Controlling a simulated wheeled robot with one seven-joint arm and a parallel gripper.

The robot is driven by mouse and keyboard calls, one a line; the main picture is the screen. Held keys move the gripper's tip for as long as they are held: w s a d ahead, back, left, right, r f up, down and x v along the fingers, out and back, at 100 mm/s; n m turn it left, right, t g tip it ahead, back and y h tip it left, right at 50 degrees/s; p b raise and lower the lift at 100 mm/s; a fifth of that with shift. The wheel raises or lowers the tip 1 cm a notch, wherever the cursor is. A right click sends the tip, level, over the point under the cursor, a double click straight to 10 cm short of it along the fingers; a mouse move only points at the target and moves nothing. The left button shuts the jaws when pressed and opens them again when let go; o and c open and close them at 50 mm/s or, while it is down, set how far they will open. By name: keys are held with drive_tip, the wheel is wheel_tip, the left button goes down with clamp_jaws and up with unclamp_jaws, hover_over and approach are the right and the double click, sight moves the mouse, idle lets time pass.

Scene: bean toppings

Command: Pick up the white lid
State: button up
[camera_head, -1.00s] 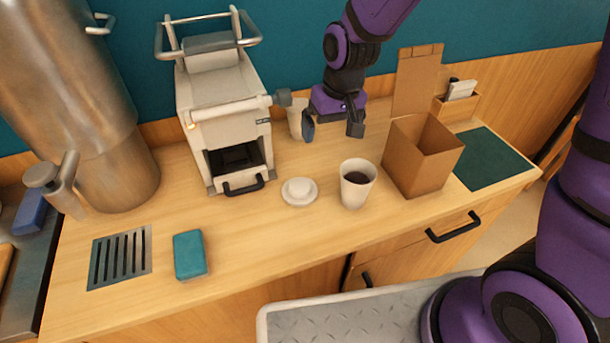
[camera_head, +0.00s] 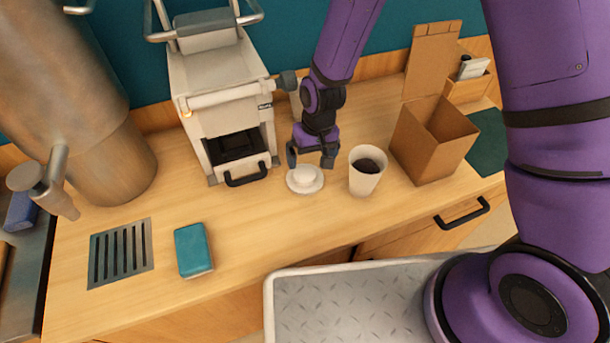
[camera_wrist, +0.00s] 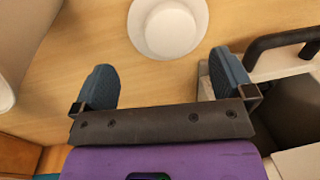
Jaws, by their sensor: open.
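The white lid (camera_head: 305,179) lies on the wooden counter, a round disc with a raised middle. It also shows at the top middle of the wrist view (camera_wrist: 168,24), beyond my fingertips. My gripper (camera_head: 311,158) is just behind and above the lid in the head view. Its two dark fingers are apart with nothing between them, as the wrist view (camera_wrist: 166,80) shows. The lid is not between the fingers.
A white cup (camera_head: 364,174) with dark contents stands right of the lid. A brown box (camera_head: 430,145) is farther right. A white machine (camera_head: 222,100) with a black handle stands left. A teal sponge (camera_head: 193,249) and metal grate (camera_head: 120,253) lie at front left.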

sight(309, 171)
drive_tip(key=shift+s+a+f, duration=0.15)
drive_tip(key=shift+a+f, duration=0.05)
drive_tip(key=shift+f, duration=1.15)
drive_tip(key=shift+s+a+f, duration=0.1)
drive_tip(key=shift+a+f, duration=0.05)
drive_tip(key=shift+f, duration=1.2)
drive_tip(key=shift+c, duration=0.2)
drive_tip(key=c, duration=0.7)
